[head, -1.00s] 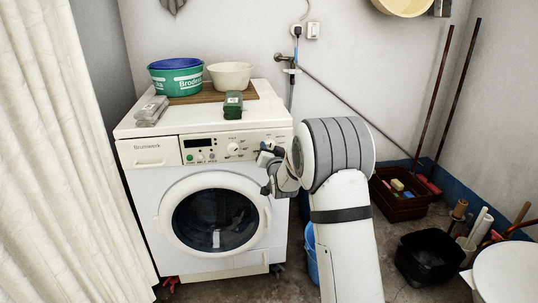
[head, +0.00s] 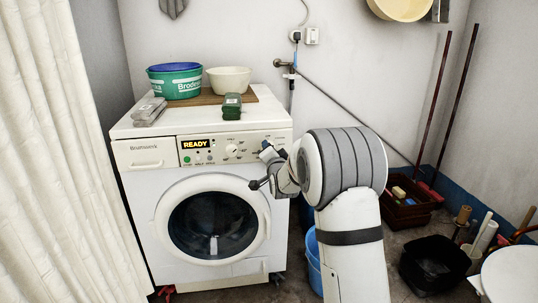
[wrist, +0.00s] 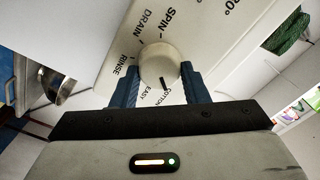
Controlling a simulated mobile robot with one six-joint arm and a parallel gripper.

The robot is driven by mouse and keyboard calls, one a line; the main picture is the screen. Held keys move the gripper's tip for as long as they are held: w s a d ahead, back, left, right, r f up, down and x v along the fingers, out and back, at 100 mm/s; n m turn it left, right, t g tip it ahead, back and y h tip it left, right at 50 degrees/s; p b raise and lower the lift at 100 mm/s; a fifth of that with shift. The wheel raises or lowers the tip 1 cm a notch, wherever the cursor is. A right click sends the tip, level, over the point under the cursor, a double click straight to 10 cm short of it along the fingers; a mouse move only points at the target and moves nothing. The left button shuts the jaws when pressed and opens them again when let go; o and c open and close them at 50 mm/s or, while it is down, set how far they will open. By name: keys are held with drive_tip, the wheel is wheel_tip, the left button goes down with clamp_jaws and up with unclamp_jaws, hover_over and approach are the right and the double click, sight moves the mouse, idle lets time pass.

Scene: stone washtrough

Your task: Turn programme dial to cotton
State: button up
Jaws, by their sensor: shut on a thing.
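The programme dial (wrist: 158,62) is a round cream knob on the panel of the white washing machine (head: 145,184). In the wrist view, the words spin, drain, rinse, easy and cotton surround it. Its dark pointer mark faces the cotton label (wrist: 172,94), close beside easy. My gripper (wrist: 160,78) is shut on the dial, with a blue finger on either side. In the head view, my gripper (head: 268,152) is at the right end of the panel and hides this dial. The display (head: 196,144) is lit and reads READY.
Another knob (head: 232,150) sits left of my gripper, with small buttons below the display. The round door (head: 213,222) is shut. A green tub (head: 175,85), a cream bowl (head: 230,80) and a green block (head: 232,106) stand on top.

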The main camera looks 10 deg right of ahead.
drive_tip(key=shift+a+r, duration=0.1)
drive_tip(key=o, duration=1)
drive_tip(key=shift+s+p, duration=0.8)
drive_tip(key=shift+s, duration=3.1)
